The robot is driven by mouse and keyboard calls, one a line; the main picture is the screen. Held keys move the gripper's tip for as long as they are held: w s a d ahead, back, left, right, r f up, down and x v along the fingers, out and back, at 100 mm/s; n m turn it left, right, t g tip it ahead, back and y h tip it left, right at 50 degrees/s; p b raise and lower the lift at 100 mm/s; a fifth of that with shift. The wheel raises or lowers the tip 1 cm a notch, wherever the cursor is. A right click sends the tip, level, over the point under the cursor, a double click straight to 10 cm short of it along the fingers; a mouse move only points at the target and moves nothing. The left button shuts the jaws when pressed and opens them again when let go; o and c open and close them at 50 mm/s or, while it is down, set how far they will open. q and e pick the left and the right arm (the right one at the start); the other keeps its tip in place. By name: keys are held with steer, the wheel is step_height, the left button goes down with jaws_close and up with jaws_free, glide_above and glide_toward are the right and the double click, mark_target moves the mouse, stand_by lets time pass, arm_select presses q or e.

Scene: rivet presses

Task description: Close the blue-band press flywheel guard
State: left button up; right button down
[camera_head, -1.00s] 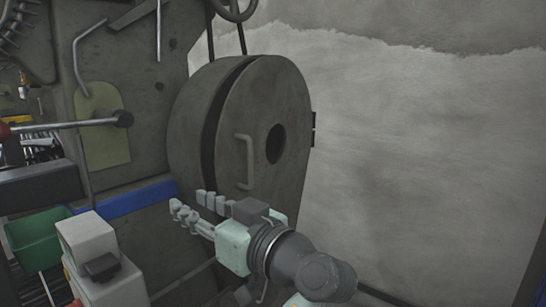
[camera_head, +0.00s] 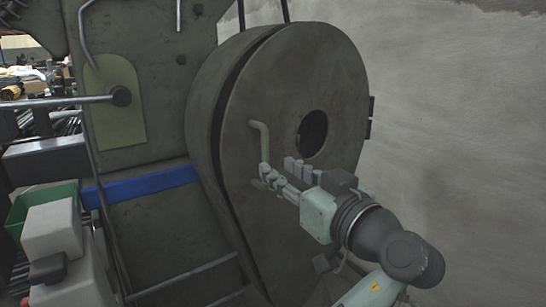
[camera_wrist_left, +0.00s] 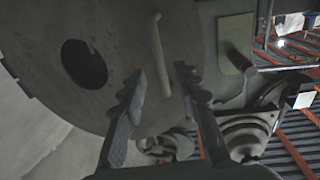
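The flywheel guard (camera_head: 290,90) is a dark grey-green rounded cover with a round hole and a hinge at its right edge. A dark gap shows along its left edge, between it and the housing (camera_head: 205,100), so it stands slightly open. Its pale handle (camera_head: 263,140) is upright near the left edge; the lower part is partly hidden by my fingers. My left gripper (camera_head: 278,172) is at the handle's lower part. In the left wrist view its fingers (camera_wrist_left: 160,78) are apart, with the handle (camera_wrist_left: 160,50) in line between them; contact cannot be told. My right gripper is not in view.
A blue band (camera_head: 150,186) runs along the press body left of the guard. A green bin (camera_head: 25,205) stands at lower left. A grey wall (camera_head: 460,110) is at right.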

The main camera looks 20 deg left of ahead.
mark_target(267, 161)
arm_select(q)
steer(key=x, duration=0.6)
steer(key=shift+w+a, duration=0.1)
steer(key=shift+c, duration=0.3)
jaws_close()
steer(key=shift+a, duration=0.1)
